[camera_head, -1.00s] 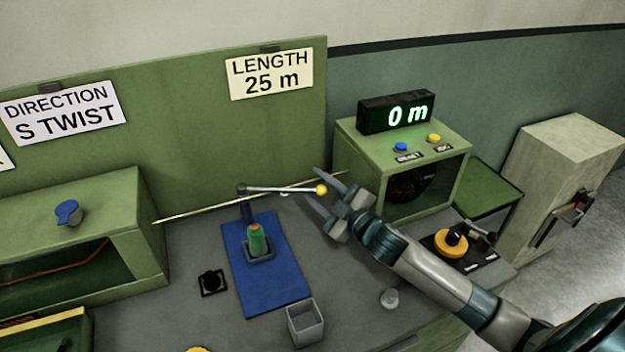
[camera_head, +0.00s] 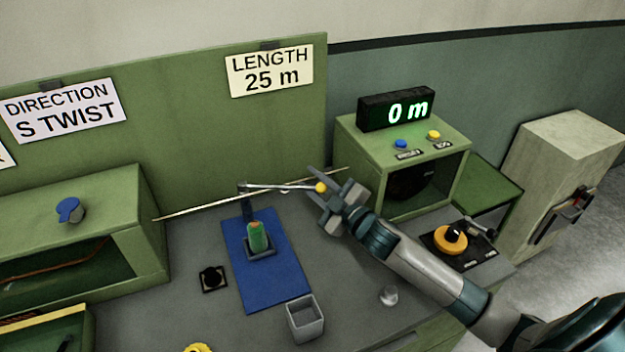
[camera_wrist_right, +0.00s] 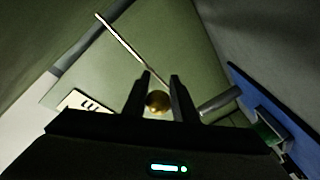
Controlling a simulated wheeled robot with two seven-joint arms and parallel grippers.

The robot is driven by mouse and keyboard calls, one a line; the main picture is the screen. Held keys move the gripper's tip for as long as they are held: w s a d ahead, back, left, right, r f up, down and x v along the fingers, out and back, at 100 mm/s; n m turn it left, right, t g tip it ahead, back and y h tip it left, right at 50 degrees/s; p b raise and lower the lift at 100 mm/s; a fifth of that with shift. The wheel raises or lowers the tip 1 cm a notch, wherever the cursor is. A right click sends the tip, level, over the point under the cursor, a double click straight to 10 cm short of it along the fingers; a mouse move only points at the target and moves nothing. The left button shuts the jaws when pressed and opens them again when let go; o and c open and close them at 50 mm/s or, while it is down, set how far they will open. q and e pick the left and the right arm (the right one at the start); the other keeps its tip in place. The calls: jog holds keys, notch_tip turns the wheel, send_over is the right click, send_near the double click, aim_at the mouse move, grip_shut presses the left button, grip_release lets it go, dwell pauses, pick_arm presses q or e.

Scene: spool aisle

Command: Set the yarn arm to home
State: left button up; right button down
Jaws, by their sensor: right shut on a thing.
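The yarn arm is a thin metal rod (camera_head: 280,187) on a dark post at the back of a blue plate (camera_head: 273,283). It points right and ends in a yellow ball (camera_head: 320,187). My right gripper (camera_head: 324,190) is at that ball and shut on it. In the right wrist view the ball (camera_wrist_right: 157,101) sits between the two dark fingertips (camera_wrist_right: 159,82). A green spool (camera_head: 257,237) stands upright in a holder on the blue plate. My left gripper is not in view.
A green box (camera_head: 350,150) with a display reading 0 m (camera_head: 396,109) stands right of the ball. An orange-yellow dial (camera_head: 450,244) is at the right. A grey square cup (camera_head: 305,318) stands in front. A long thin rod (camera_head: 190,212) runs behind the yarn arm.

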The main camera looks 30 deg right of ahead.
aim_at(312, 188)
jog(key=shift+s+a+r+m+t+h+p, duration=0.15)
jog(key=shift+s+a+m+h, duration=0.15)
jog(key=shift+s+h, duration=0.25)
jog(key=shift+s+a+m+t+h+p, duration=0.15)
jog(key=shift+s+a+m+h, duration=0.1)
jog(key=shift+s+m+h, duration=0.3)
jog(key=shift+s+a+r+m+h+p, duration=0.15)
jog(key=shift+s+a+m+h, duration=0.1)
jog(key=shift+s+h, duration=0.25)
jog(key=shift+s+a+m+h, duration=0.4)
jog(key=shift+s+m+h, duration=0.2)
jog(key=shift+h, duration=0.25)
jog(key=shift+s+a+m+h, duration=0.4)
jog(key=shift+s+m+h, duration=0.15)
jog(key=shift+h, duration=0.3)
jog(key=c, duration=1.5)
grip_release()
jog(key=shift+s, duration=0.1)
jog(key=shift+s+f, duration=0.1)
jog(key=shift+f, duration=0.1)
